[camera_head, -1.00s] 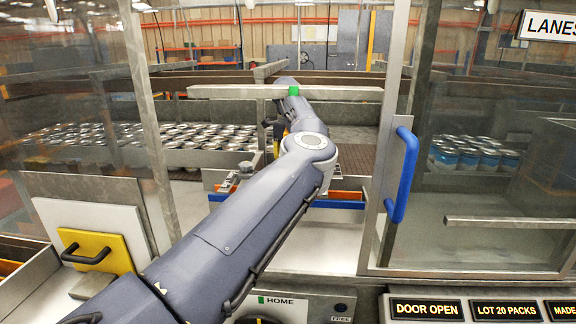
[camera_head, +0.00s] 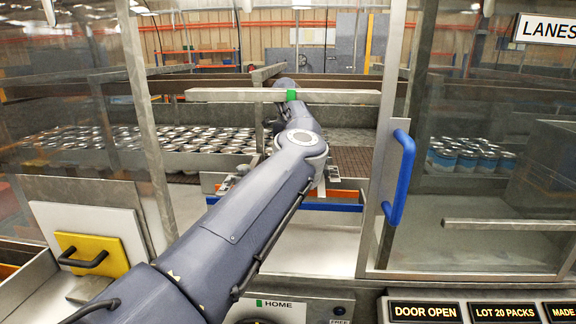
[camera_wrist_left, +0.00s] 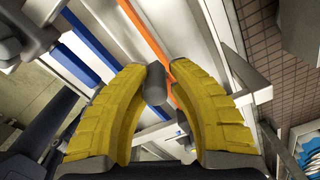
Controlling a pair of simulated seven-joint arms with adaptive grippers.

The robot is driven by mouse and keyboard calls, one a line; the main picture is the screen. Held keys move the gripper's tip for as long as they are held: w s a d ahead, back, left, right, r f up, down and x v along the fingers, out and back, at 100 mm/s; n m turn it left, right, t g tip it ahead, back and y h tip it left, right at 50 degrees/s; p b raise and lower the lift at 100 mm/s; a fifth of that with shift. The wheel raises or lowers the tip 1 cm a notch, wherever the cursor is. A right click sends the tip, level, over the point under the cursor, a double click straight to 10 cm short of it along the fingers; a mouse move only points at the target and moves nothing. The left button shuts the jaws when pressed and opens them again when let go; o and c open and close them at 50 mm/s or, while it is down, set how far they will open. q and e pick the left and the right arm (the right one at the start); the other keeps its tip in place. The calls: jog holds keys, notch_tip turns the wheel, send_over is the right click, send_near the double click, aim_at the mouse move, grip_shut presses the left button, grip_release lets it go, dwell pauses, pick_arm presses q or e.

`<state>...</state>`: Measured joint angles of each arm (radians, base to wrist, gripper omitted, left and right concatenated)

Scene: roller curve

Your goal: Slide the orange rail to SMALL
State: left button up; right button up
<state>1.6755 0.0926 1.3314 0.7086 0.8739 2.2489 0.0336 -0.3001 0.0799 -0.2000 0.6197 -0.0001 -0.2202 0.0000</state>
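The orange rail (camera_head: 345,193) shows in the head view as a short strip right of my left arm, behind the blue rail (camera_head: 333,206). In the left wrist view the orange rail (camera_wrist_left: 147,38) runs down past the fingertips, with the blue rail (camera_wrist_left: 92,52) to its left. The two yellow fingers of my left gripper (camera_wrist_left: 158,76) stand on either side of a grey knob (camera_wrist_left: 155,86) beside the orange rail and appear closed on it. In the head view my left arm hides this gripper. No SMALL mark is readable. My right gripper is out of view.
A steel crossbar (camera_head: 340,97) with a green mark spans above my forearm. A door frame with a blue handle (camera_head: 402,178) stands right of the opening. Cans (camera_head: 185,137) fill the left bed. A yellow plate with a black handle (camera_head: 92,256) is at lower left.

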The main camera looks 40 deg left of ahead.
pick_arm(q)
jog(key=shift+o, duration=1.2)
jog(key=shift+f, duration=0.1)
jog(key=shift+r, duration=5.95)
jog(key=shift+s, duration=0.1)
